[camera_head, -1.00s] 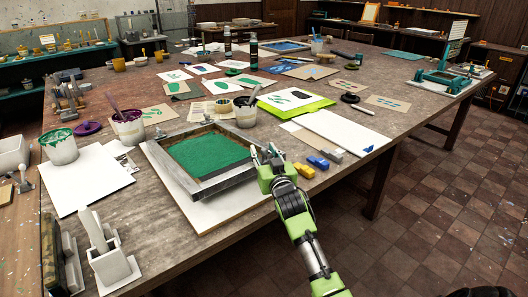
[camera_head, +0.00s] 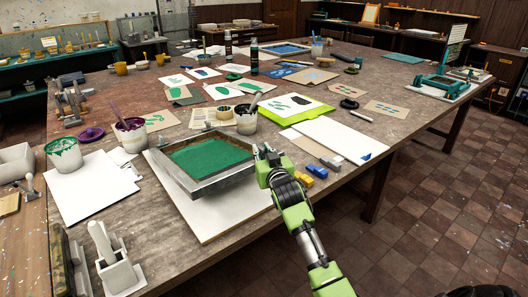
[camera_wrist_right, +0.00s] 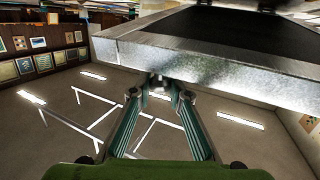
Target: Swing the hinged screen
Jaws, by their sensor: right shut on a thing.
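The hinged screen (camera_head: 222,183) is a grey frame around a green mesh panel, on the near part of the table. It is tilted, its near edge raised above a white board (camera_head: 208,226) beneath it. My right gripper (camera_head: 263,152) is at the frame's right corner, shut on its edge. In the right wrist view the metal frame edge (camera_wrist_right: 215,68) crosses above the fingers (camera_wrist_right: 160,90), which meet it from below. The hinge itself is hard to make out. My left gripper is not in view.
Paint pots (camera_head: 64,156) and white paper (camera_head: 92,187) are left of the screen. A yellow block (camera_head: 317,171) and a blue block lie just right of my gripper. A green clipboard (camera_head: 292,106) and several prints lie behind. A grey holder (camera_head: 118,266) stands at near left.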

